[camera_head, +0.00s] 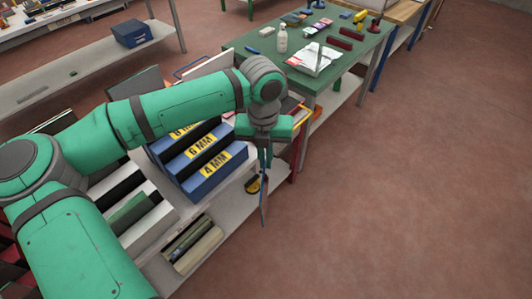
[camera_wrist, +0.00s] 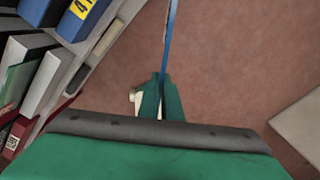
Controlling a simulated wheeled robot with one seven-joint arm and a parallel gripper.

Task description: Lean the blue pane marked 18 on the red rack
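My gripper (camera_head: 266,148) is shut on a thin blue pane (camera_head: 264,195), which hangs below it almost edge-on. In the wrist view the pane (camera_wrist: 171,45) is a narrow blue strip between the fingers (camera_wrist: 160,103), over the floor. Its number is not readable in either view. A red frame part (camera_head: 299,150) shows just right of my gripper, partly hidden by it. I cannot tell whether this belongs to the red rack. The pane appears apart from it.
Blue boxes marked 4 MM (camera_head: 215,172) and 6 MM (camera_head: 202,151) stand on a pale shelf unit left of my gripper. A green table (camera_head: 350,62) holds tools behind. Floor at right is clear.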

